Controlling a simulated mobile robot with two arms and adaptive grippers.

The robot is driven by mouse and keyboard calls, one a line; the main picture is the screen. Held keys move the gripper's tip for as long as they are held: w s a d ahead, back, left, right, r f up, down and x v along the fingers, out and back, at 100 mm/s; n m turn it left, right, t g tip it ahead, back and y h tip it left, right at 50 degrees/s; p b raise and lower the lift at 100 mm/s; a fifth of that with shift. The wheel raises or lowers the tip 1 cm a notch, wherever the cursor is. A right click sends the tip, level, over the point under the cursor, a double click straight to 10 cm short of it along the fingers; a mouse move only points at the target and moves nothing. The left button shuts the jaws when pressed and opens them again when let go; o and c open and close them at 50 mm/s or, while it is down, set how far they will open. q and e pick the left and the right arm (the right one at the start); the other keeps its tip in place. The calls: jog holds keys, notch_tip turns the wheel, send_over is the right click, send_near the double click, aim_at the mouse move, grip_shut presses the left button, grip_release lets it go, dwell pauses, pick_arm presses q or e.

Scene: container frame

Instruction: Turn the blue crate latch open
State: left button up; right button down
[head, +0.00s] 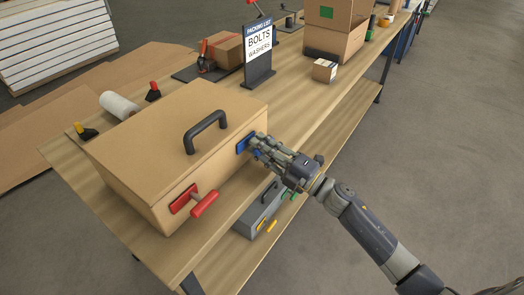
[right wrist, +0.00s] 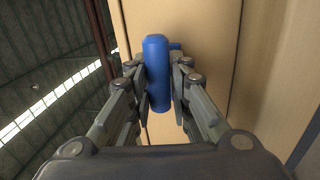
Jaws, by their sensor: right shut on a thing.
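The blue latch (head: 243,145) sits on the front face of the tan crate (head: 170,140), near its right end. In the right wrist view the latch handle (right wrist: 157,75) is a blue bar that stands upright in the picture. My right gripper (head: 262,148) is at the latch, and its fingers (right wrist: 160,92) are closed on both sides of the handle. In the head view the fingers hide most of the handle. A red latch (head: 190,202) is on the same face, to the left. My left gripper is not in view.
A black handle (head: 206,130) arches over the crate lid. A grey toolbox (head: 257,212) is on the lower shelf beneath my right gripper. A packing list sign (head: 258,55) and a small box (head: 325,70) stand farther back on the bench. The floor at right is clear.

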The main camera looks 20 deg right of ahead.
jog(key=shift+r+n, duration=0.2)
jog(key=shift+n, duration=0.2)
jog(key=c, duration=1.5)
grip_release()
jog(key=shift+f, duration=0.1)
jog(key=shift+s+d+f, duration=0.15)
jog(key=shift+s+d, duration=0.05)
jog(key=v, duration=1.1)
jog(key=shift+s+d, duration=0.2)
